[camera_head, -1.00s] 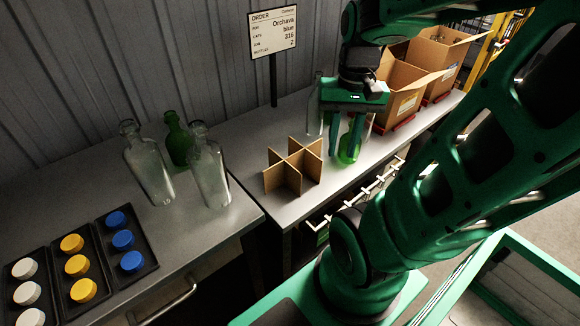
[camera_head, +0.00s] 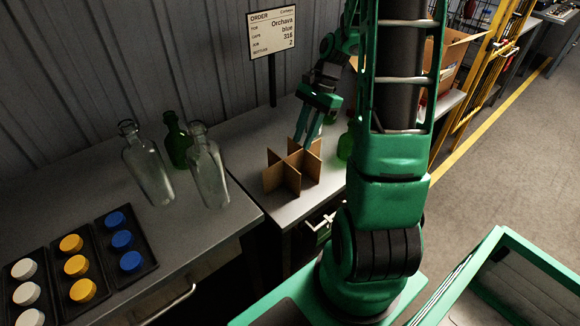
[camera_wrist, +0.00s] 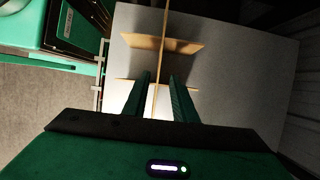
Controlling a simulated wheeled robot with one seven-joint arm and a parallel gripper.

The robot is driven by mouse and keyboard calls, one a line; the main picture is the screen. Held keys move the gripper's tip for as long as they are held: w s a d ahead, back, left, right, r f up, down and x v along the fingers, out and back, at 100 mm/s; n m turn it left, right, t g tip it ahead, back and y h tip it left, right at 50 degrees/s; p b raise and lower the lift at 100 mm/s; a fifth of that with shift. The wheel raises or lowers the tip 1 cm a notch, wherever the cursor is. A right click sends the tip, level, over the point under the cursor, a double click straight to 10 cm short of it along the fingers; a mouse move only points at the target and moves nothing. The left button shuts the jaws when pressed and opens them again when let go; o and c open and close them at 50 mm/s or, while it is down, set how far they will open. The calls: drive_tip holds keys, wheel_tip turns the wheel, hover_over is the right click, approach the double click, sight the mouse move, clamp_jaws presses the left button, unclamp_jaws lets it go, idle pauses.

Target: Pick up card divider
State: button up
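The card divider (camera_head: 284,178), made of brown crossed panels, stands upright on the grey table. It also shows in the wrist view (camera_wrist: 186,45). My gripper (camera_head: 304,140) points down at the divider's far right part. In the wrist view my gripper (camera_wrist: 160,78) is open, with one finger on each side of a thin divider panel. A gap shows between the panel and each finger, so it is not clamped. The head view does not show clearly how deep the fingertips reach.
Clear bottles (camera_head: 207,170) and a green bottle (camera_head: 177,140) stand to the left. Another green bottle (camera_head: 345,146) is partly hidden behind my arm. A sign (camera_head: 272,35) stands behind the divider. Trays of blue caps (camera_head: 122,239), yellow caps and white caps lie front left.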

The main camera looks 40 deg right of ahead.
sight(293, 163)
drive_tip(key=x, duration=0.9)
drive_tip(key=shift+s+a+f, duration=0.1)
drive_tip(key=shift+a+f, duration=0.05)
drive_tip(key=shift+a, duration=0.2)
clamp_jaws()
